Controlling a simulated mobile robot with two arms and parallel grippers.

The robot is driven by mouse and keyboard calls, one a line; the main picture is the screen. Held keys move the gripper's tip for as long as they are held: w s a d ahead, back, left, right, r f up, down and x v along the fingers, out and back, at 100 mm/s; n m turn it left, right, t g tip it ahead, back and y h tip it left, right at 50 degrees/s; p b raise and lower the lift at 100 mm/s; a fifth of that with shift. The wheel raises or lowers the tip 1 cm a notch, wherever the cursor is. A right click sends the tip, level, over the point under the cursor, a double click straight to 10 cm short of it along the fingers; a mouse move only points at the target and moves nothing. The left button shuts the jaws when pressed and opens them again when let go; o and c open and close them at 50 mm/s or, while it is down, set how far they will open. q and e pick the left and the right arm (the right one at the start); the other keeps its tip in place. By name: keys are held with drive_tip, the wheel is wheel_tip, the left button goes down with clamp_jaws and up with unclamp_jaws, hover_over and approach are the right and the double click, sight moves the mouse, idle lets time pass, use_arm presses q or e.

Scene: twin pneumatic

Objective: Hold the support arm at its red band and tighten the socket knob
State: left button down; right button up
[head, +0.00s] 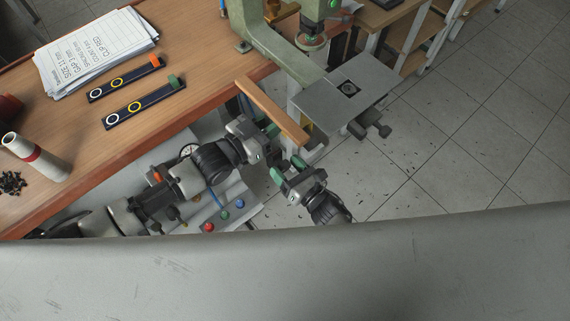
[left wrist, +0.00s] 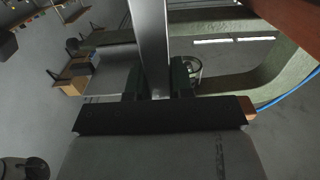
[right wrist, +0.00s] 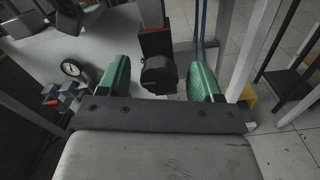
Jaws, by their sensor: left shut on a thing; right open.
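My left gripper (head: 271,131) is shut near the wooden strip beside the machine's grey plate. In the left wrist view its green pads (left wrist: 157,84) close on a long grey metal bar (left wrist: 150,40), which looks like the support arm; no red band shows at the pads. My right gripper (head: 288,167) is open just below the left one. In the right wrist view its green fingers (right wrist: 160,82) stand on either side of a black knob (right wrist: 159,74), with a gap at each side. A dark block with a reddish part (right wrist: 152,14) is behind the knob. The head view hides the knob.
The green machine (head: 284,54) and its grey plate (head: 325,105) stand above and right of my grippers. The wooden strip (head: 270,108) lies close by. The workbench (head: 205,60) holds papers and labelled strips. Open tiled floor (head: 440,150) lies to the right.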

drive_tip(key=shift+w+a, duration=0.25)
drive_tip(key=shift+w, duration=0.15)
drive_tip(key=shift+c, duration=0.2)
drive_tip(key=c, duration=0.9)
